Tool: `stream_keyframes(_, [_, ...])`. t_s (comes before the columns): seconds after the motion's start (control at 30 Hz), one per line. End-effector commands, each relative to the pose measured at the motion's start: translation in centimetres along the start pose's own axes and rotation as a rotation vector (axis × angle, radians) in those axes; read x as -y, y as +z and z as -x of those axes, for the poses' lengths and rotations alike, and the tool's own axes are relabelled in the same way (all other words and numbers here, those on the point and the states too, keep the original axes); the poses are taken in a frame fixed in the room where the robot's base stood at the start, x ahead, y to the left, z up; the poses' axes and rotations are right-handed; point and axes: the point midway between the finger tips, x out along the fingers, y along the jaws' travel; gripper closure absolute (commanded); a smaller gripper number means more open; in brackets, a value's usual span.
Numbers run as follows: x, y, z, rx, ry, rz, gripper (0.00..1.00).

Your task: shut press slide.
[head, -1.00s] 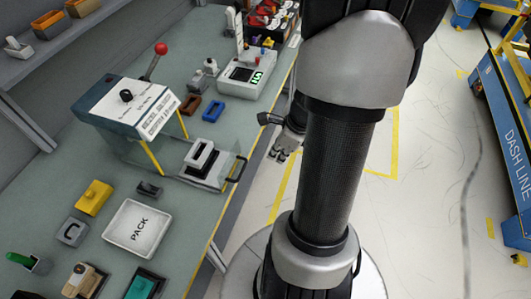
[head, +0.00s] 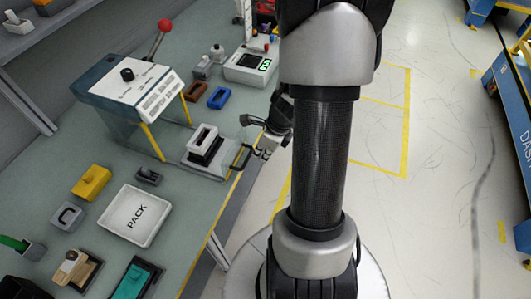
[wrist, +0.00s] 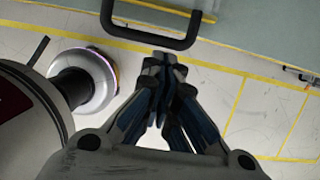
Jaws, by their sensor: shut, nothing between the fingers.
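The press (head: 128,85) stands on the green bench, with a white top, yellow posts and a red-knobbed lever (head: 165,27). Its slide (head: 212,165) is drawn out on the right side, towards the bench edge. A white frame-shaped part (head: 203,139) sits on a black block on the slide. The slide's black handle (head: 242,158) is at the bench edge and also shows in the wrist view (wrist: 150,42). My gripper (head: 266,150) is shut and empty, just outside the handle. In the wrist view its fingertips (wrist: 165,60) are close to the handle's bar; I cannot tell whether they touch.
A white PACK tray (head: 134,215), a yellow block (head: 91,182) and a grey part (head: 68,216) lie nearer on the bench. The floor beside the bench is clear.

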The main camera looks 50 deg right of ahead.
Motion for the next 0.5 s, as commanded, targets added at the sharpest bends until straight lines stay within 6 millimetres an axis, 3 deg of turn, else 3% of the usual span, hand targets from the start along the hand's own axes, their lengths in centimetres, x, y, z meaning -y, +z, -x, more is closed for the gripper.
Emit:
stream_keyframes(0.27, [0.0, 0.2, 0.0, 0.000, 0.001, 0.001, 1.00])
stream_keyframes(0.5, [-0.1, 3.0, -0.7, 0.000, 0.004, 0.004, 1.00])
